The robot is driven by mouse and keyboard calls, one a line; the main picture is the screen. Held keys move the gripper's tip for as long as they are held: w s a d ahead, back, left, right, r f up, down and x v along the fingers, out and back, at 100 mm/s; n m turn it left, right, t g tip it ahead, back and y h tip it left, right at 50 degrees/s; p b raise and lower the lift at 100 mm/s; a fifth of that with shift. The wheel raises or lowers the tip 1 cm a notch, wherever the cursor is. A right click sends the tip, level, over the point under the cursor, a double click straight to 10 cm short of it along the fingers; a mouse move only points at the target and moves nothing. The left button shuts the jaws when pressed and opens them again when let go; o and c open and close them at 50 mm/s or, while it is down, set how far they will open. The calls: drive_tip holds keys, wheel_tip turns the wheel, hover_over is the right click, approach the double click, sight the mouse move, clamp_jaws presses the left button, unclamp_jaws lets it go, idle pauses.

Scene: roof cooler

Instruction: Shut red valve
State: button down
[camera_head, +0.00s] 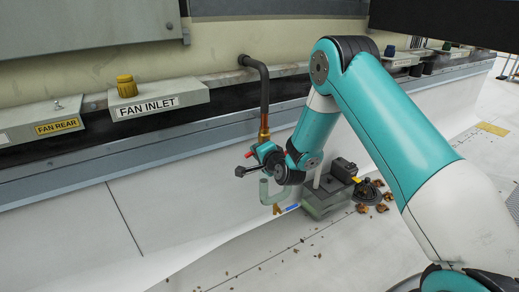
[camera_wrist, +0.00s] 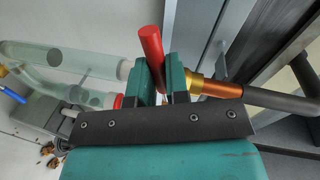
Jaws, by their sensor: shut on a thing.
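The red valve handle (camera_wrist: 151,50) sticks up from between the two teal fingers of my gripper (camera_wrist: 162,77) in the wrist view. My gripper is shut on it. There the handle appears roughly crosswise to the pipe; the valve body is hidden by the fingers. A brass fitting (camera_wrist: 196,87) and a copper pipe (camera_wrist: 220,89) show to the right of the fingers. In the head view, the handle's red tip (camera_head: 251,154) shows at my gripper (camera_head: 263,160), just below the brass fitting (camera_head: 264,135) of the pipe.
Clear tubing (camera_head: 269,195) hangs below the valve, beside a grey box (camera_head: 325,200) with a black pump-like part. A dark bent pipe (camera_head: 264,80) rises above. Debris lies on the floor.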

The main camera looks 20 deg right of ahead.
drive_tip(key=shift+r+m+y+p, duration=0.3)
drive_tip(key=shift+r+m+p, duration=0.35)
drive_tip(key=shift+m, duration=0.55)
drive_tip(key=c, duration=1.1)
unclamp_jaws()
drive_tip(key=b+v, duration=1.7)
drive_tip(key=b, duration=0.3)
drive_tip(key=shift+s+r, duration=0.15)
drive_tip(key=shift+s, duration=0.05)
